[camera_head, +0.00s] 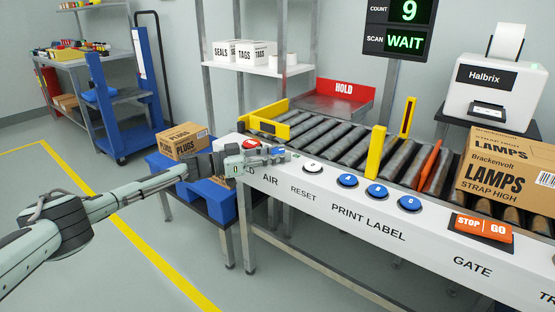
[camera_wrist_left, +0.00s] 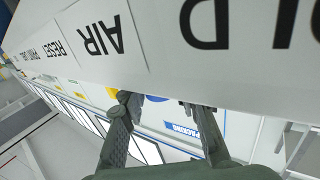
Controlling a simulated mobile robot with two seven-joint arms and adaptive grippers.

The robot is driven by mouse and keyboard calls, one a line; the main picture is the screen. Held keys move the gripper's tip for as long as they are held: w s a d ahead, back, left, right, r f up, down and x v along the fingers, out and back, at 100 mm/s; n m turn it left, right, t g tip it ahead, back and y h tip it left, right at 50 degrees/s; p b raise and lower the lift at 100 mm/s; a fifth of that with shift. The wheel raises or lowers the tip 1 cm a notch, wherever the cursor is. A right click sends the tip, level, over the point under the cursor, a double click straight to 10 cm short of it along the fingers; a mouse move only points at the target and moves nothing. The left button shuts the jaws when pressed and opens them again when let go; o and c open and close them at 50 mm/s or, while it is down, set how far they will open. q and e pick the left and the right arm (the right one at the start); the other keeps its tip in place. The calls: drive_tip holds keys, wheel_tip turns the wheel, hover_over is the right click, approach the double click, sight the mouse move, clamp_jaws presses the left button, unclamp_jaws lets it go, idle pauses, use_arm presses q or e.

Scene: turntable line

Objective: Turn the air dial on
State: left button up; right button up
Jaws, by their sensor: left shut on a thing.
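The air dial sits on the sloped top of the white control panel (camera_head: 345,212), above the AIR label, at the panel's left end. It is mostly hidden by my left gripper (camera_head: 272,158), which comes in from the left and is shut on it. In the left wrist view the two fingers of the left gripper (camera_wrist_left: 165,112) stand apart, their tips running behind the panel edge. My right gripper is not in view.
A red button (camera_head: 250,144) is just behind the gripper. RESET's white button (camera_head: 313,167) and several blue print buttons (camera_head: 377,191) lie to the right, then the orange STOP/GO switch (camera_head: 483,227). A LAMPS carton (camera_head: 508,170) stands on the rollers. A PLUGS carton (camera_head: 183,141) is behind my arm.

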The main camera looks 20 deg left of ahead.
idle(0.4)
use_arm(q)
drive_tip(key=o, duration=1.2)
drive_tip(key=v, duration=1.2)
